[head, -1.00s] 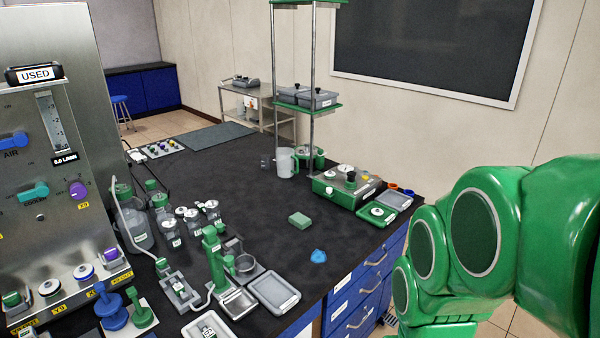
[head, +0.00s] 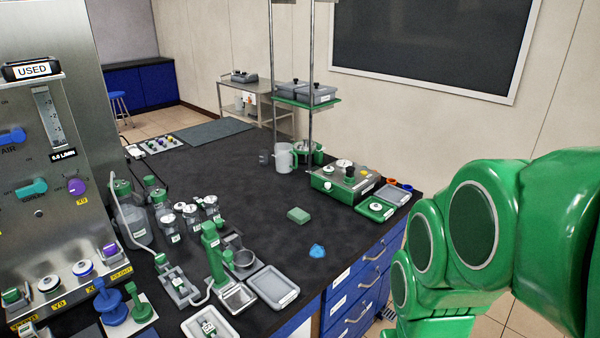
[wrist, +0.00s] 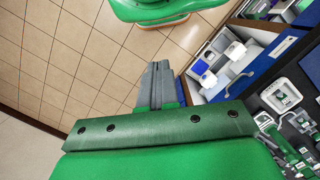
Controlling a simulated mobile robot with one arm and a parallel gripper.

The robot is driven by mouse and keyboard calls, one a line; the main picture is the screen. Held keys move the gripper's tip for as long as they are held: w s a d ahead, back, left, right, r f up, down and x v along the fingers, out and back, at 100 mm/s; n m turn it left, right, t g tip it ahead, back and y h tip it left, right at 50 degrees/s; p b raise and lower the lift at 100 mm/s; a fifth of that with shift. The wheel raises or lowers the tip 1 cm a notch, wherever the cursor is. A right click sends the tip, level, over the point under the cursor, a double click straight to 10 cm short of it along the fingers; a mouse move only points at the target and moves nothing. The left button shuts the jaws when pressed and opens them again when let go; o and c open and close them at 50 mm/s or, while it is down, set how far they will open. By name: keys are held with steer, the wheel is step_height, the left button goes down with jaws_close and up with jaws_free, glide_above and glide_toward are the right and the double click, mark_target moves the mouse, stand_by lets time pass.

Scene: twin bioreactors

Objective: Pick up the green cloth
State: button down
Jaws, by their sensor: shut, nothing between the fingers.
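A small, pale green, flat block-like thing (head: 298,215) lies on the dark bench top in the head view; it looks like a folded green cloth, though I cannot be sure of the material. A crumpled blue thing (head: 317,251) lies nearer the bench's front edge. My gripper (wrist: 158,68) shows in the wrist view with its grey fingers together and empty. It hangs over the tiled floor, beside the bench and well away from the green piece. In the head view only my green arm shows, at the right; the gripper is out of frame.
Bare bench surrounds the green piece. A green-and-grey instrument (head: 336,183) stands behind it to the right, and a grey tray (head: 273,287) is to its front left. Blue drawers (head: 350,307) line the bench front. In the wrist view, an open-looking compartment (wrist: 238,68) holds white items.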

steer(key=c, duration=1.8)
jaws_free()
steer(key=o, duration=1.6)
steer(key=w+a+r+m+t+y, duration=0.1)
steer(key=w+a+r+m, duration=0.15)
steer(key=w, duration=0.75)
steer(key=w+a+r+m, duration=0.1)
steer(key=w+m, duration=0.3)
steer(key=w, duration=0.6)
steer(key=m+t+y, duration=0.2)
steer(key=m+t, duration=0.2)
steer(key=m, duration=1.7)
glide_above(299, 213)
steer(key=s+d, duration=0.2)
steer(key=s, duration=0.1)
steer(key=shift+n, duration=0.25)
step_height(299, 213, down, 18)
steer(key=shift+w+d+r, duration=0.15)
steer(key=shift+r, duration=0.1)
steer(key=shift+x, duration=3.8)
